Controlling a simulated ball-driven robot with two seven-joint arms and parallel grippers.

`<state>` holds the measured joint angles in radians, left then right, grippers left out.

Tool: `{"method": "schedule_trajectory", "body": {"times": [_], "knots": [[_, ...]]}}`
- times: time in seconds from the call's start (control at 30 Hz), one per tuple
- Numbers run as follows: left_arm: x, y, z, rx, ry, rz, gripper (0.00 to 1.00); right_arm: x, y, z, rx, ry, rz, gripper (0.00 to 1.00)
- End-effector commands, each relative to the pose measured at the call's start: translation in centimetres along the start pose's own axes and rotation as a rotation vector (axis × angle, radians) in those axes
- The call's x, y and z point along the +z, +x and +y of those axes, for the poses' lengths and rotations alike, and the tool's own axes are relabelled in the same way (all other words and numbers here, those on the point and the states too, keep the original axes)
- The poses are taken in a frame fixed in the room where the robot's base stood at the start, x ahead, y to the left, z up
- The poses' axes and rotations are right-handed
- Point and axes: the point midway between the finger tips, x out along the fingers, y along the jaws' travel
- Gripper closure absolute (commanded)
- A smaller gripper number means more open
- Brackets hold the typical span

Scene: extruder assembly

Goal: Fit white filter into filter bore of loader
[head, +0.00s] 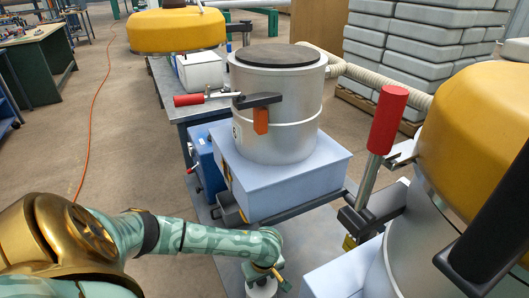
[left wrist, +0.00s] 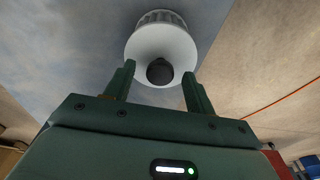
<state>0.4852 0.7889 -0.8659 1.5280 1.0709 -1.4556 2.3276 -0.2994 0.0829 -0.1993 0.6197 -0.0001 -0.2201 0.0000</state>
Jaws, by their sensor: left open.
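The white filter (head: 262,289) stands on the grey table at the bottom of the head view, partly hidden by my left gripper (head: 274,274). In the left wrist view the filter (left wrist: 160,40) shows a white flange, a ribbed edge and a dark round knob. My left gripper (left wrist: 158,72) is open, with one finger on each side of the knob and a visible gap to each. Silver cylindrical loaders stand at the centre (head: 278,105), with a dark round top, and at the right (head: 412,250), under a yellow cover. No filter bore can be made out. My right gripper is not in view.
The central loader sits on a pale blue box (head: 285,182). A yellow cover (head: 176,30) stands at the back. The floor at left is open, crossed by an orange cable (head: 92,110).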

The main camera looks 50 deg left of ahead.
Motion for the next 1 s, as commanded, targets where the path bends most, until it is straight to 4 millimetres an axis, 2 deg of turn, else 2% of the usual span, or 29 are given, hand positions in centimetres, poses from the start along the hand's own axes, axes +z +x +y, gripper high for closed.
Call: {"method": "schedule_trajectory", "body": {"times": [0.13, 0.33, 0.6, 0.73, 0.9, 1.0], "knots": [[-0.1, -0.3, 0.1, 0.003, 0.000, 0.001, 0.45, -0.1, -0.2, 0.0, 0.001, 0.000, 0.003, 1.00], [-0.1, -0.3, 0.1, 0.003, 0.000, 0.000, 1.00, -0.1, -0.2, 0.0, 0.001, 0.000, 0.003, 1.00], [0.0, -0.4, 0.1, 0.003, 0.000, 0.000, 1.00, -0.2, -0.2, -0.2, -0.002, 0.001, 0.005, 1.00], [-0.1, -1.2, 0.1, 0.005, -0.001, 0.000, 1.00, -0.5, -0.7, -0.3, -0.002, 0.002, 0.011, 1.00], [-0.5, -4.0, 0.2, 0.009, -0.003, 0.000, 1.00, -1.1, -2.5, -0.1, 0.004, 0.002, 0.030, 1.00], [-1.2, -6.0, -1.4, 0.007, -0.002, 0.003, 1.00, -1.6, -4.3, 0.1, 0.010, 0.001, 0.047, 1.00]]}}
